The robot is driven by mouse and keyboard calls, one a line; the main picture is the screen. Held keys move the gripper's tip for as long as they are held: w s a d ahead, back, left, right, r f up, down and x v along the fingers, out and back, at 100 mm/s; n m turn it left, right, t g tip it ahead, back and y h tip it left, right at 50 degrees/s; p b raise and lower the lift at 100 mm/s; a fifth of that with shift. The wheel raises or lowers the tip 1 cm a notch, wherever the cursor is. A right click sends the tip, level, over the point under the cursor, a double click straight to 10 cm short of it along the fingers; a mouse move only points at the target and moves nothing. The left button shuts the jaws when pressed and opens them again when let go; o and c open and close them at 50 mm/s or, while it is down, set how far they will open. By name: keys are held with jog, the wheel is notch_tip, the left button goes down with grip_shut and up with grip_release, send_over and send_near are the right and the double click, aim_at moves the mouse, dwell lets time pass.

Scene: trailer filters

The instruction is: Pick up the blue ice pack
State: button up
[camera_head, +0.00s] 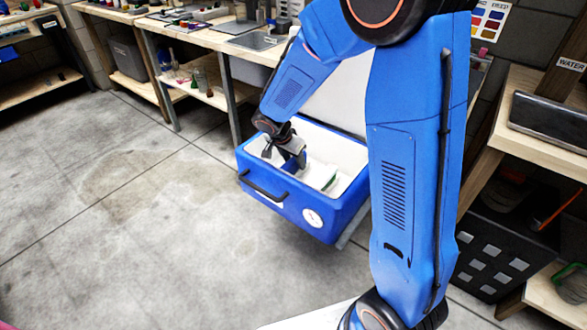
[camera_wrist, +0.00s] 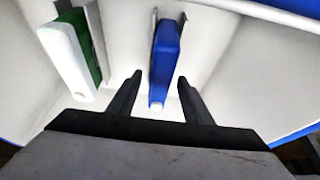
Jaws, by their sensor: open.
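The blue ice pack (camera_wrist: 165,52) stands on edge inside the white interior of the cooler, with a small white cap at its near end. In the head view, a bit of blue (camera_head: 288,167) shows beside my gripper, mostly hidden by it. My gripper (camera_wrist: 158,82) is open, with its two dark fingers pointing toward the ice pack, one to each side of its near end. I cannot tell how deep the fingers reach. In the head view my gripper (camera_head: 284,163) is down in the cooler's opening.
The blue cooler (camera_head: 262,192) has a white liner and a raised lid. A green and white pack (camera_wrist: 68,62) stands left of the blue one in the wrist view. Workbenches (camera_head: 190,38) line the back, a wooden shelf (camera_head: 487,160) the right. Floor at left is clear.

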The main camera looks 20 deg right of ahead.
jog(key=shift+f, duration=0.25)
dwell(0.4)
grip_shut()
